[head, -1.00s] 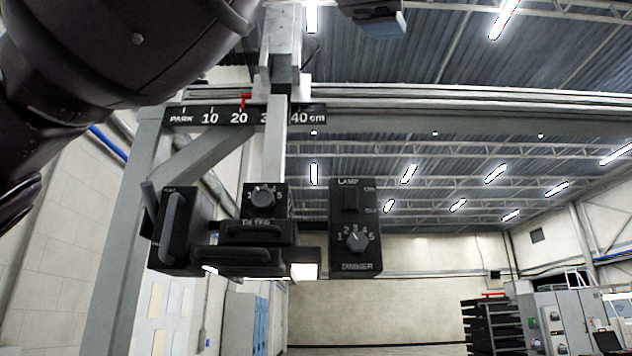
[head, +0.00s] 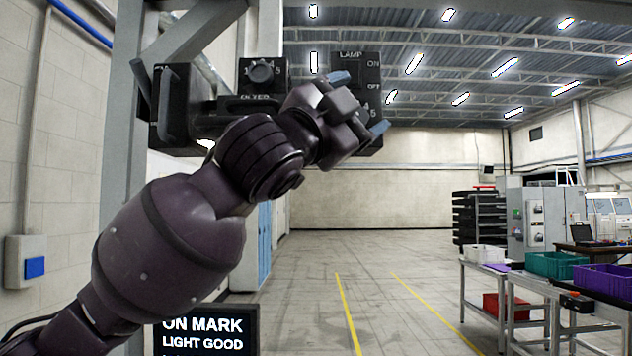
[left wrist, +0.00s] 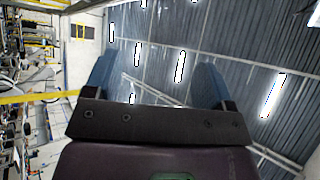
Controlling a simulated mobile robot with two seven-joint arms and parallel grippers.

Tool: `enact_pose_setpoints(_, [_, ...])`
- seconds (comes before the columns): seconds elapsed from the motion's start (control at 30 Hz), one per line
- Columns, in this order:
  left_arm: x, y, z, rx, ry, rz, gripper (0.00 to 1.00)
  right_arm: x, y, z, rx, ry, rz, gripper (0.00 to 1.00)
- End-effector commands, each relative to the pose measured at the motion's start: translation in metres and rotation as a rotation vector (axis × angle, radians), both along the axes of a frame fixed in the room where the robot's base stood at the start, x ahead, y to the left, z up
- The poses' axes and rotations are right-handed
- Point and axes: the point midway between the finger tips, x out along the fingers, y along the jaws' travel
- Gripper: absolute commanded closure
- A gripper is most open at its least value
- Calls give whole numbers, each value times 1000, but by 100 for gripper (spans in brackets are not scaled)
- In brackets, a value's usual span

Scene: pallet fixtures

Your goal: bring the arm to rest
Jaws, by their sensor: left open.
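My left gripper (head: 359,103) is in the head view, in front of the black lamp and dimmer box (head: 372,72), whose dial it partly covers. Its two blue-grey fingers are spread apart with nothing between them. In the left wrist view the open fingers (left wrist: 155,80) show only ceiling and lights between them. Whether the gripper touches the box cannot be told. My left arm reaches up from the lower left. My right gripper is in neither view.
A black filter unit (head: 262,75) with a dial and handles hangs left of the box, beside a grey post (head: 125,110). A text screen (head: 205,335) stands low, partly behind my arm. Tables with a green bin (head: 552,265) and a purple bin (head: 605,280) stand right. The middle floor is clear.

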Motion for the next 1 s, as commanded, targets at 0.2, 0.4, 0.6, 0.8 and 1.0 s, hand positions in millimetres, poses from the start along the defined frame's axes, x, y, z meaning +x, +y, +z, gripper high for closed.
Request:
enact_pose_setpoints(0.2, [48,31,-80,-111,133,-36,23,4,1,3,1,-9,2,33])
enact_pose_setpoints(0.4, [80,63,-157,-209,246,-34,23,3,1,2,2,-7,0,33])
enact_pose_setpoints(0.6, [100,99,-241,-299,362,-6,23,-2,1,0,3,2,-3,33])
enact_pose_setpoints(0.8, [107,137,-328,-378,476,50,23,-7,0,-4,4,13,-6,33])
enact_pose_setpoints(1.0, [99,176,-420,-443,595,133,23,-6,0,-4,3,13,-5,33])
